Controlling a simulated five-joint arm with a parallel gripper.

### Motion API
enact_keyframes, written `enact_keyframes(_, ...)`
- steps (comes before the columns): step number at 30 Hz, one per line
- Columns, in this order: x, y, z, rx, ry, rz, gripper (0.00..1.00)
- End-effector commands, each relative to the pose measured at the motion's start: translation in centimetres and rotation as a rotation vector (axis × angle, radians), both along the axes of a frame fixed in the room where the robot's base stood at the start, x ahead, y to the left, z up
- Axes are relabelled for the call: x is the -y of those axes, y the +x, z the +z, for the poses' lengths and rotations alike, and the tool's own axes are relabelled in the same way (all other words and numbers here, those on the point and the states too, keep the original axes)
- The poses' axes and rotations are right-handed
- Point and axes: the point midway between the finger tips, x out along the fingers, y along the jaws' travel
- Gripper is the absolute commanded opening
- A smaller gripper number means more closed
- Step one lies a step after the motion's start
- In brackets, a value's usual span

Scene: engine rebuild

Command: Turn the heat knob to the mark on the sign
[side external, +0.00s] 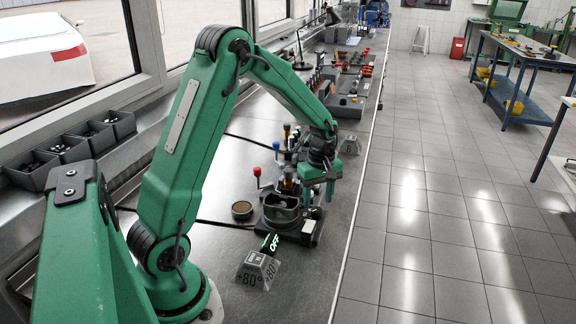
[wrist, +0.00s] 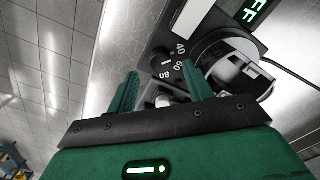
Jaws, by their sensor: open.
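The heat knob (wrist: 160,63) is a black round dial with a short white line, beside a printed scale where 40, 60 and 80 can be read. It sits on the dark base of the heater (side external: 308,233), whose display reads OFF. A grey sign (side external: 258,270) marked +80° stands in front of the heater. My gripper (side external: 320,188) is above the heater's right side. In the wrist view my gripper (wrist: 160,82) is open, its two green fingers apart, with the knob just beyond the gap between the tips. I cannot tell whether the fingers touch anything.
A small round tin (side external: 242,210) is left of the heater. Tools with red and blue knobs stand close behind it. Another grey sign (side external: 350,145) is farther back. Black bins (side external: 65,149) line the window side. The bench edge is close on the right, above the tiled floor.

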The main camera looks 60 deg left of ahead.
Motion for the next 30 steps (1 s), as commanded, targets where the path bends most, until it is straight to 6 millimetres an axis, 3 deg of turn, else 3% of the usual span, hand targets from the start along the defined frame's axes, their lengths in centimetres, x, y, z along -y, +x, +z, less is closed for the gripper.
enact_keyframes(9, 0.0, -0.1, -3.2, -0.001, -0.001, 0.0, 0.51)
enact_keyframes(20, 0.0, -0.1, -3.6, 0.0, 0.0, 0.0, 0.51)
enact_keyframes(27, 0.0, -0.1, -3.5, 0.0, 0.0, 0.0, 0.06)
enact_keyframes(30, 0.0, -0.1, -3.5, 0.0, 0.0, -0.001, 0.07)
